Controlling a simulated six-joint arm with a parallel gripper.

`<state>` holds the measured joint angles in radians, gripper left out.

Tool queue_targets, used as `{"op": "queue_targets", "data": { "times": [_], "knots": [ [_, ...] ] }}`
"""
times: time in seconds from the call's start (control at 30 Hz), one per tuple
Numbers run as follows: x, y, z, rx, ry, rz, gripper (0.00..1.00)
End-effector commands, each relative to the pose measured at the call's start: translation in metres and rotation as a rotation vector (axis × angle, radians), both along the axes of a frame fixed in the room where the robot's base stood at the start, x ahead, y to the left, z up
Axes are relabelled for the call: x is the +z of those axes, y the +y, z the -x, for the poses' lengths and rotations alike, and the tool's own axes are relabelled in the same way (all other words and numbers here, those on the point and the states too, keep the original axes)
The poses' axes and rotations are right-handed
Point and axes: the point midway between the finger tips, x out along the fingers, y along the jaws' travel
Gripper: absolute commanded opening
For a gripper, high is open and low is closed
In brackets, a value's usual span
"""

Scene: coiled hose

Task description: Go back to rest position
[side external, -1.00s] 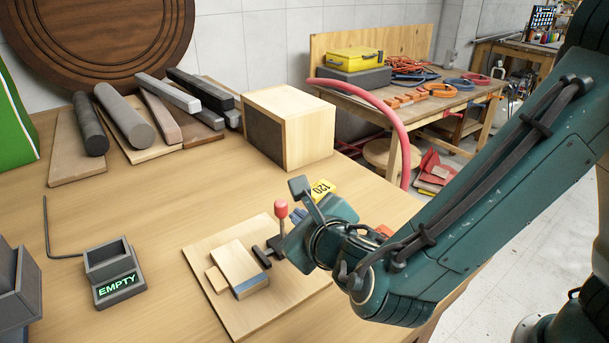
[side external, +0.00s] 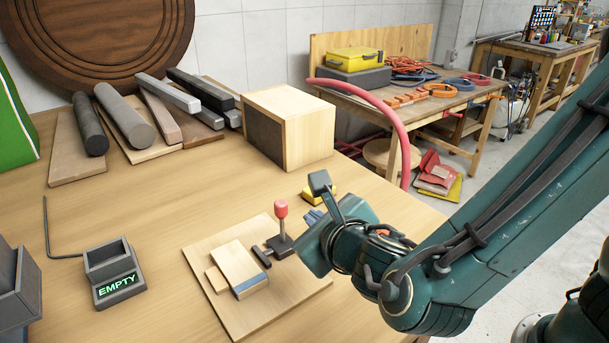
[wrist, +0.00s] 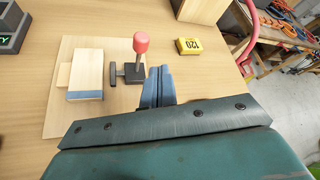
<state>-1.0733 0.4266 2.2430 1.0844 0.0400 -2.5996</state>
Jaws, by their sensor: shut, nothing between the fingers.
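My gripper (wrist: 158,88) is shut and empty in the wrist view, its blue-grey fingers together. It is above the right edge of a wooden board on the table, to the right of a toggle clamp with a red knob (side external: 281,209). The clamp also shows in the wrist view (wrist: 141,45). A pale wood block with a blue edge (side external: 238,266) sits on the board, left of the clamp. In the side view the wrist hides part of my fingers.
A yellow block marked 120 (wrist: 188,46) lies on the table behind my gripper. A grey tray reading EMPTY (side external: 118,284) stands at the left. A wooden box (side external: 306,125) and several bars stand at the back. A red hose (side external: 392,118) hangs off the rear bench.

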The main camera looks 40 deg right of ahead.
Motion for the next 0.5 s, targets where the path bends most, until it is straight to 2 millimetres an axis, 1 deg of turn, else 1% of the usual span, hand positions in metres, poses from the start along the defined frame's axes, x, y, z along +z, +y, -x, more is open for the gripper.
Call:
{"op": "queue_targets", "data": {
  "times": [0.17, 0.27, 0.5],
  "knots": [
    [0.007, -0.028, -0.002, -0.144, 0.006, -0.192, 0.00],
    [0.011, -0.048, -0.002, -0.263, 0.006, -0.346, 0.00],
    [0.022, -0.097, 0.009, -0.589, -0.012, -0.739, 0.00]
  ]
}}
